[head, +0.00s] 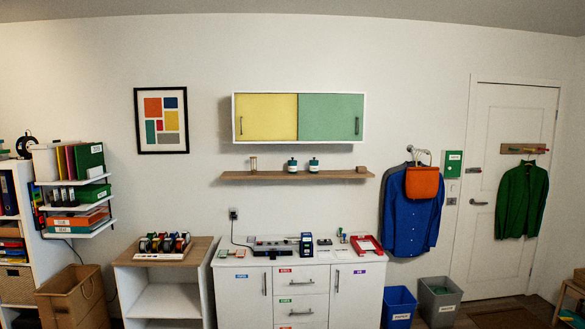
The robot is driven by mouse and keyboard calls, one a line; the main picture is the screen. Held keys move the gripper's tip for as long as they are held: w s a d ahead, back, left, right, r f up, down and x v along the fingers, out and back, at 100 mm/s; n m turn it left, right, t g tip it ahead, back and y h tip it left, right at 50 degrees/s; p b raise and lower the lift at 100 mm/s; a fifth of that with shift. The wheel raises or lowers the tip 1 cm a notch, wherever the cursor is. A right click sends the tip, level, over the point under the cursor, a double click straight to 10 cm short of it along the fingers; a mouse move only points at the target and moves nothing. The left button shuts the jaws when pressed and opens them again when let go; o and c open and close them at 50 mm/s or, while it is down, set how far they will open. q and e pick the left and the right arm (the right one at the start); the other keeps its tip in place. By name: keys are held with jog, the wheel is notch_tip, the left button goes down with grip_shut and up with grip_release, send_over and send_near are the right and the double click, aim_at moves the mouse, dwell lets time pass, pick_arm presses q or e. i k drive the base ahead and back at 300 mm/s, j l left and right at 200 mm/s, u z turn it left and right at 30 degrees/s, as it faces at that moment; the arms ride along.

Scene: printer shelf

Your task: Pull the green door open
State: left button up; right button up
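A white wall cabinet (298,143) hangs at the upper middle of the head view. Its right half is a flat green door (328,110), which looks closed. A thin dark vertical handle (357,126) sits near the green door's right edge. The left half is a yellow door (268,110), also looking closed, with its handle (241,126) near its left edge. Neither of my grippers is in view.
A wooden shelf (230,176) with small bottles is below the cabinet. A white drawer unit (258,300) topped with office items stands under it.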

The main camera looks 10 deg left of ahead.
aim_at(322, 117)
jog(key=i+u, duration=0.1)
jog(key=i, duration=0.45)
jog(key=i+l+u, duration=0.1)
jog(key=i, duration=0.45)
jog(key=i+l+u, duration=0.1)
jog(key=i, duration=0.4)
jog(key=i+l, duration=0.3)
jog(key=i, duration=0.25)
jog(key=i+l+u, duration=0.15)
jog(key=i, duration=0.35)
jog(key=i+l+z, duration=0.2)
jog(key=i+l, duration=0.1)
jog(key=i, duration=0.05)
